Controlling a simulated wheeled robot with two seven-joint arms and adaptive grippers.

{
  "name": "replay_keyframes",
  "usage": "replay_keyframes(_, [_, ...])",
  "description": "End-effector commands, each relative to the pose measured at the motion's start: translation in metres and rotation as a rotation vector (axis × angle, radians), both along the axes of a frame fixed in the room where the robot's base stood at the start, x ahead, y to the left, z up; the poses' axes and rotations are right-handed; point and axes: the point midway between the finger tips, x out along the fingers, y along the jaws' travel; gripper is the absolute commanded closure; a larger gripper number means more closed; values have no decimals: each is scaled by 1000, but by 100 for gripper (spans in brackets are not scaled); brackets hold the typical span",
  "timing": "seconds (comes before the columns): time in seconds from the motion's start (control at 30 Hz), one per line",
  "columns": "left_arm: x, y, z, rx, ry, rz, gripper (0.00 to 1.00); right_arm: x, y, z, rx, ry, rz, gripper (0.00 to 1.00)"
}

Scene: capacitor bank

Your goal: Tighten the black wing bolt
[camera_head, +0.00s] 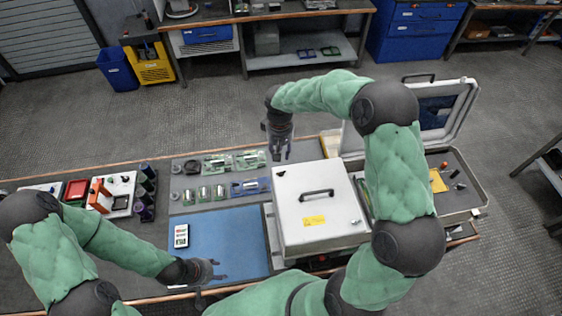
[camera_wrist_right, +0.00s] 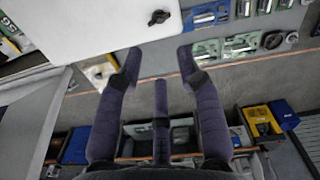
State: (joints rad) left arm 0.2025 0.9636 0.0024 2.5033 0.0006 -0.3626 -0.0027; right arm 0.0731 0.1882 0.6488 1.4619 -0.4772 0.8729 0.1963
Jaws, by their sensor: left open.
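The black wing bolt (camera_head: 281,173) sits on the far left corner of the white box lid (camera_head: 300,222). It also shows at the top of the right wrist view (camera_wrist_right: 159,17), on the white lid's corner. My right gripper (camera_head: 279,153) hangs just beyond that corner, pointing down, apart from the bolt. In the right wrist view its fingers (camera_wrist_right: 160,62) are spread, with nothing between them. My left gripper (camera_head: 218,271) is open and empty over the front part of the blue mat (camera_head: 228,232).
The lid carries a black handle (camera_head: 317,192) and a yellow label. A meter (camera_head: 181,236) lies on the mat. Green boards and metal cylinders (camera_head: 205,193) lie behind it. An open case (camera_head: 455,205) stands at the right. A shelf bench (camera_head: 300,50) stands across the floor.

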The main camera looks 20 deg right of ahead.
Motion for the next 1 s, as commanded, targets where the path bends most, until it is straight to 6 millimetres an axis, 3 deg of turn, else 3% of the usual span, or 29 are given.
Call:
replay_keyframes(0.03, [0, 0, 13, 0, 0, 0, 53, -3, 0, 5, 3, 6, 64, 63])
replay_keyframes(0.1, [0, 0, 20, 0, 0, 0, 53, -5, 1, 4, 6, 4, 147, 63])
replay_keyframes(0.43, [0, 0, 29, 0, 1, 0, 53, -8, 1, -10, 11, 7, 285, 63])
replay_keyframes(1.0, [0, 0, 41, 0, 0, 0, 53, -8, 1, -97, 11, 5, 280, 63])
